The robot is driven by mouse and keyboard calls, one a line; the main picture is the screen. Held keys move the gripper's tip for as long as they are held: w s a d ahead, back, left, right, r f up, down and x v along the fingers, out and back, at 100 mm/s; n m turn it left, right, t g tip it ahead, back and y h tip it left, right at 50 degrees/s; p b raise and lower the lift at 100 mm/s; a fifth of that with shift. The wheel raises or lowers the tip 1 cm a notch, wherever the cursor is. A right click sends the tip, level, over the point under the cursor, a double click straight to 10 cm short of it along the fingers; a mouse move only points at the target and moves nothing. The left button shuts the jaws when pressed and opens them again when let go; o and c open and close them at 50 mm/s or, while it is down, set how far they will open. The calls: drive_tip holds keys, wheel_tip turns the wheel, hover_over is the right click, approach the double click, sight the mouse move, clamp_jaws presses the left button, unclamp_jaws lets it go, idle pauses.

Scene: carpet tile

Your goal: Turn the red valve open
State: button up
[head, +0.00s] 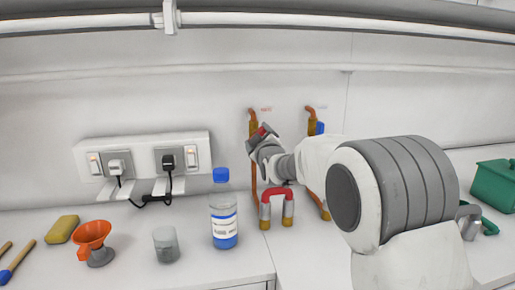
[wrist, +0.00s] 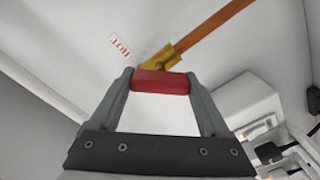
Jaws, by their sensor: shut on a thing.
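The red valve (wrist: 160,82) has a red lever on a brass body (wrist: 160,65) fitted to a copper pipe (wrist: 205,30). In the wrist view the lever lies crosswise and at an angle to the pipe. My gripper (wrist: 160,80) is shut on the lever, one grey finger at each end. In the head view my gripper (head: 263,139) reaches the left copper pipe (head: 254,170) on the back wall. A bit of the red lever (head: 263,130) shows there. My fingers hide much of the valve in that view.
A blue valve (head: 319,128) sits on the right pipe, partly behind my arm. Sockets with plugs (head: 145,160) are left; a green watering can (head: 495,185) is right.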

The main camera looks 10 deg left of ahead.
drive_tip(key=n+b, duration=0.6)
drive_tip(key=shift+a+f, duration=0.1)
drive_tip(key=shift+f, duration=0.1)
drive_tip(key=shift+r+n+b, duration=0.15)
drive_tip(key=shift+n+b, duration=0.95)
drive_tip(key=shift+n, duration=0.3)
drive_tip(key=o, duration=1.2)
drive_tip(key=shift+b+v, duration=0.45)
drive_tip(key=shift+v, duration=8.3)
